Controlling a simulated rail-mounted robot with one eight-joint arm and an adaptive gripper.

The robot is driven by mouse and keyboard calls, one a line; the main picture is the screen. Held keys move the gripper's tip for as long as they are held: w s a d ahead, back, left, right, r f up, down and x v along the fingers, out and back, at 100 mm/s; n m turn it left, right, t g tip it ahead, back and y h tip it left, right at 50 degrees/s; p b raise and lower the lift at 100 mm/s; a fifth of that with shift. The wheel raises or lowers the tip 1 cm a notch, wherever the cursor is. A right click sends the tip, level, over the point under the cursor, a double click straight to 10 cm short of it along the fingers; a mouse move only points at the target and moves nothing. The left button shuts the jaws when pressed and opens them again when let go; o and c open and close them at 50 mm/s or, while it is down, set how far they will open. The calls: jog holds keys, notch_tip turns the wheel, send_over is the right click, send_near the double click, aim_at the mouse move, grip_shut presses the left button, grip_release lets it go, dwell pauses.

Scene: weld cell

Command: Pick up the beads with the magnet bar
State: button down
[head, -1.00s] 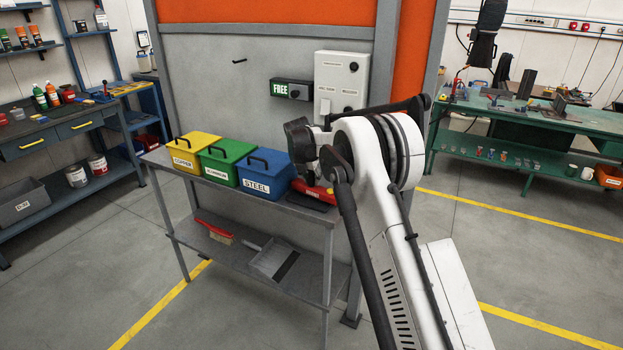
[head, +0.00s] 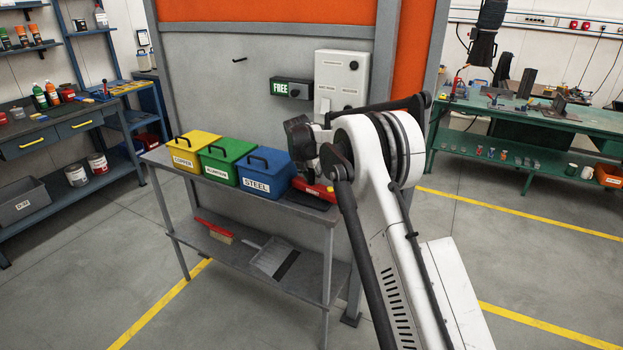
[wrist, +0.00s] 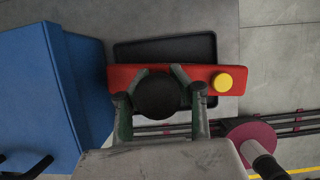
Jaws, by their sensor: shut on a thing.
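The red magnet bar (wrist: 223,72) has a yellow button (wrist: 223,82) near its right end in the wrist view. My gripper (wrist: 160,82) is shut on the bar's dark round grip. In the head view the bar (head: 318,191) shows below my gripper at the right end of the grey bench. A shallow black tray (wrist: 168,49) lies beneath and partly behind the bar, which looks raised above it. No beads can be made out; the bar's underside is hidden.
Lidded yellow copper (head: 193,157), green aluminium (head: 221,168) and blue steel (head: 260,183) boxes stand in a row left of my gripper. The blue box is close beside the bar. A brush and dustpan lie on the lower shelf.

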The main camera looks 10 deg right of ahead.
jog(key=shift+r+p, duration=0.8)
jog(key=shift+r, duration=2.6)
